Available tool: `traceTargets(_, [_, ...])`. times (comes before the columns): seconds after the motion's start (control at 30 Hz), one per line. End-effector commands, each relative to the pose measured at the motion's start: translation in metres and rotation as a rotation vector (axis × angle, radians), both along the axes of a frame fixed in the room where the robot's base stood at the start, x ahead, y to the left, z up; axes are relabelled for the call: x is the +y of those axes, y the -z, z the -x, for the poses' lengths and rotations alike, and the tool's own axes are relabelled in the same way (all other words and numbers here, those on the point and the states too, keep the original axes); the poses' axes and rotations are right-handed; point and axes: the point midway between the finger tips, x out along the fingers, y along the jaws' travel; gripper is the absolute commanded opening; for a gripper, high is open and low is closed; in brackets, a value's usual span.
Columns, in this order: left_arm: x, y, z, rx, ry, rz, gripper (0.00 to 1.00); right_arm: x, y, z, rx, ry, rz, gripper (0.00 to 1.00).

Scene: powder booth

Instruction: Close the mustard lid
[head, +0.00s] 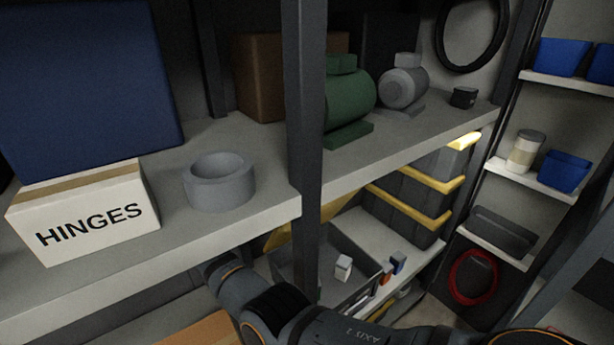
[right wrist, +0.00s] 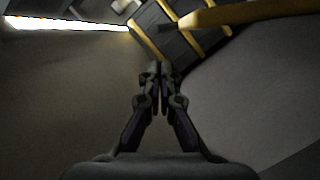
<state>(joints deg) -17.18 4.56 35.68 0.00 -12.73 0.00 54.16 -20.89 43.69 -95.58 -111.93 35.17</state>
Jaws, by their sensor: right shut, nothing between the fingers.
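The mustard lid (head: 283,236) stands raised and tilted at the back left of an open grey bin (head: 362,302) on the lower shelf. The dark upright post hides part of it. In the right wrist view a mustard edge (right wrist: 250,12) crosses the upper right, probably the lid seen nearly edge-on. My right gripper (right wrist: 160,70) is shut and empty, with its tips below that edge and apart from it in the picture. In the head view, a dark arm crosses in front of the bin, and no fingertips show. My left gripper is not in view.
A small white box (head: 343,267) is in the bin. Small blue (head: 398,262) and orange (head: 386,275) items sit beside it. Dark cases with yellow bands (head: 412,197) stand at the back right. The upright post (head: 304,130) and upper shelf (head: 240,222) are close obstacles.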

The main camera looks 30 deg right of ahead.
Motion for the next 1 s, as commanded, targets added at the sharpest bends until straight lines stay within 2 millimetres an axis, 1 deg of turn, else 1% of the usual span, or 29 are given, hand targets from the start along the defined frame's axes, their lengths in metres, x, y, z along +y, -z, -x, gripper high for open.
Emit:
traceTargets(0.03, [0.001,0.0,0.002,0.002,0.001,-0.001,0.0,0.001,-0.003,0.001,-0.005,0.004,0.004,0.0])
traceTargets(0.17, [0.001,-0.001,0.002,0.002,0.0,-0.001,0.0,-0.001,-0.003,0.001,-0.007,0.005,0.004,0.0])
traceTargets(0.27, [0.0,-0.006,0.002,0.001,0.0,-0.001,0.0,-0.011,-0.002,0.002,-0.006,0.007,0.004,0.0])
traceTargets(0.37, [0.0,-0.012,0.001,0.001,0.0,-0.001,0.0,-0.028,-0.001,0.004,-0.006,0.008,0.005,0.0])
traceTargets(0.5, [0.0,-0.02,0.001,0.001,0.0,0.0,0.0,-0.056,0.005,0.007,-0.005,0.006,0.005,0.0])
traceTargets(0.6, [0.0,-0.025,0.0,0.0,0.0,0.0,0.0,-0.073,0.008,0.009,-0.005,0.006,0.005,0.0])
traceTargets(0.7, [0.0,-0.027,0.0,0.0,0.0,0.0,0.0,-0.086,0.011,0.01,-0.006,0.006,0.004,0.0])
traceTargets(0.83, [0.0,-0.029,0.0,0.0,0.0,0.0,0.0,-0.095,0.013,0.011,-0.005,0.004,0.004,0.0])
traceTargets(1.0, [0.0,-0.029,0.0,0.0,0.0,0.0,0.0,-0.098,0.015,0.011,-0.005,0.003,0.003,0.0])
